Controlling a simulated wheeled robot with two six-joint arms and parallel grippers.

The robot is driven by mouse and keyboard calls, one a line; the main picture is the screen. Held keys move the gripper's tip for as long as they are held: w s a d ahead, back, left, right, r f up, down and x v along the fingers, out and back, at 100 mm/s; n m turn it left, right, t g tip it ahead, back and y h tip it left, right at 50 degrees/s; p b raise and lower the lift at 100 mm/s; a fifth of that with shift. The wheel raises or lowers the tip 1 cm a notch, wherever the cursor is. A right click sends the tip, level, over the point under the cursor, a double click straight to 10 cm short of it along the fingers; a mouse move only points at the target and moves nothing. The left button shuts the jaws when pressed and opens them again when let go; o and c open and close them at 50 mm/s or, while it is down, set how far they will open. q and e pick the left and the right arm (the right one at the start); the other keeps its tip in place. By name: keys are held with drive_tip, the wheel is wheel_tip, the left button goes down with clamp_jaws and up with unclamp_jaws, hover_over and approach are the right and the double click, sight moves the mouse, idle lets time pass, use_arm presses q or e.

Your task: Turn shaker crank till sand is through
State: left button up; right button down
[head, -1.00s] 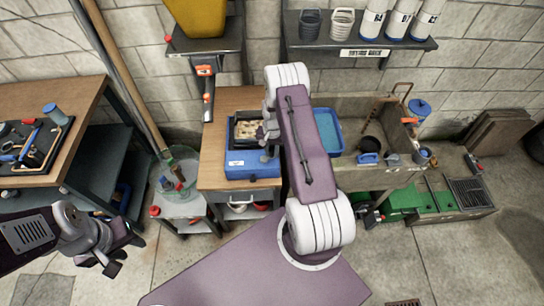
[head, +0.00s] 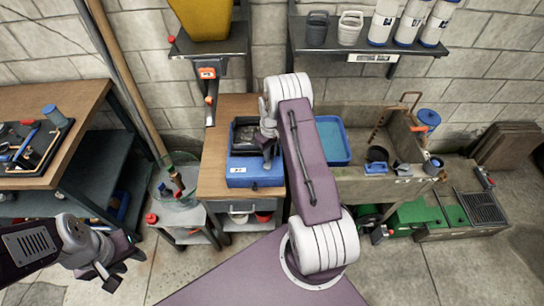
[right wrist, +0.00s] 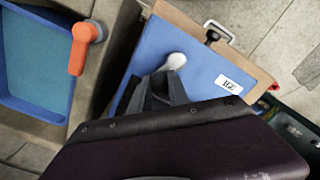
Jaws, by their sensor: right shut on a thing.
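The blue shaker box (head: 255,174) with a white label sits on the wooden bench. A black-rimmed sieve tray (head: 244,144) is on top, with dark grey contents. My right gripper (head: 269,140) is at the right side of the shaker. In the right wrist view its dark fingers (right wrist: 168,82) are shut at the pale crank knob (right wrist: 176,61), in front of the blue shaker face (right wrist: 205,55). The rest of the crank is hidden. My left gripper (head: 112,268) hangs empty at lower left, its fingers apart, away from the shaker.
A shelf with a yellow bin (head: 203,18) hangs above. A glass container (head: 176,182) with tools stands on a low stand to the left.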

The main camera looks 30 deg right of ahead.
drive_tip(key=n, duration=0.2)
drive_tip(key=w+a+n+b, duration=0.1)
drive_tip(key=n, duration=0.1)
drive_tip(key=shift+n, duration=0.3)
drive_tip(key=n, duration=0.1)
drive_tip(key=a+n, duration=0.1)
drive_tip(key=n, duration=0.3)
drive_tip(key=shift+w+a+b, duration=0.25)
drive_tip(key=shift+a+b, duration=0.05)
drive_tip(key=shift+b, duration=0.1)
drive_tip(key=shift+n, duration=0.3)
drive_tip(key=c, duration=1.3)
unclamp_jaws()
